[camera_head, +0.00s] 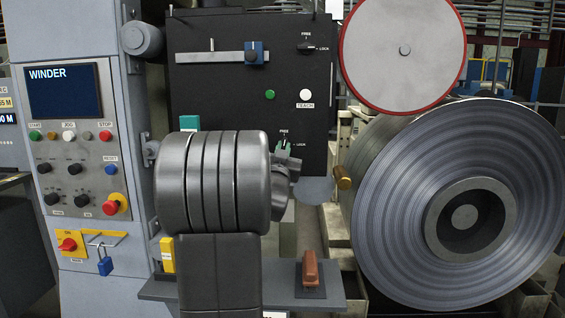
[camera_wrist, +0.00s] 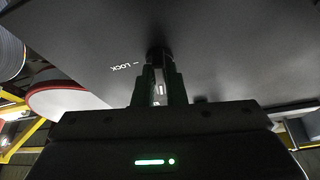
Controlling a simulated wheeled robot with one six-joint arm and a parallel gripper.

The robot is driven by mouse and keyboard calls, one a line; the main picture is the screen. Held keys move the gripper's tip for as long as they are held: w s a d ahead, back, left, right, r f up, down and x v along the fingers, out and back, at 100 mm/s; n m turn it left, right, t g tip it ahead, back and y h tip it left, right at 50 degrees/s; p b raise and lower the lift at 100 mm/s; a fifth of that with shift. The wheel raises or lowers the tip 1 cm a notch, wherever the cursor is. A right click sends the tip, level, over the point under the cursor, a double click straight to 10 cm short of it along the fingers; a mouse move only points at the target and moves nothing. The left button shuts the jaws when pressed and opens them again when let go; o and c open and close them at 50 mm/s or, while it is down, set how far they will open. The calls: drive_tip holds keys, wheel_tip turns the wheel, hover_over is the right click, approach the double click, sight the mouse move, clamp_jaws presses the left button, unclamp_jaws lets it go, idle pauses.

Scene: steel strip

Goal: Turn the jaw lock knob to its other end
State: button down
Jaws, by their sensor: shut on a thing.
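A black knob (camera_wrist: 157,55) sits on the dark panel (camera_wrist: 225,45), with a LOCK label beside it in the wrist view. My gripper (camera_wrist: 158,80) is shut on this knob, one finger on each side. In the head view, my gripper (camera_head: 286,160) is at the lower knob position, between the FREE and LOCK labels; my arm covers part of it. The knob itself is mostly hidden there, and its pointer angle is hard to tell. A second FREE/LOCK knob (camera_head: 305,46) is higher on the same panel, apart from my gripper.
A blue slider (camera_head: 254,53), a green button (camera_head: 270,95) and a white TEACH button (camera_head: 306,95) are on the panel above. A large steel coil (camera_head: 400,220) and a red-rimmed disc (camera_head: 403,50) stand right. A shelf (camera_head: 325,291) with a brown-handled block (camera_head: 311,270) lies below.

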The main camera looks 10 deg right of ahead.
drive_tip(key=shift+d+f+n+t+y+b, duration=0.15)
drive_tip(key=shift+n+y+b, duration=0.35)
drive_tip(key=shift+n, duration=0.35)
drive_tip(key=shift+a+f+n+t+y+b, duration=0.15)
drive_tip(key=shift+n+y+b, duration=0.35)
drive_tip(key=shift+n, duration=0.35)
drive_tip(key=shift+d+r, duration=0.1)
drive_tip(key=shift+r, duration=0.05)
drive_tip(key=c, duration=1.5)
unclamp_jaws()
drive_tip(key=shift+r, duration=0.1)
drive_tip(key=shift+s, duration=0.1)
drive_tip(key=v, duration=1.3)
drive_tip(key=shift+s+f+b, duration=0.2)
drive_tip(key=shift+s+b, duration=0.1)
drive_tip(key=shift+w, duration=0.1)
drive_tip(key=x, duration=1.3)
drive_tip(key=shift+w+r, duration=0.25)
drive_tip(key=shift+w, duration=0.05)
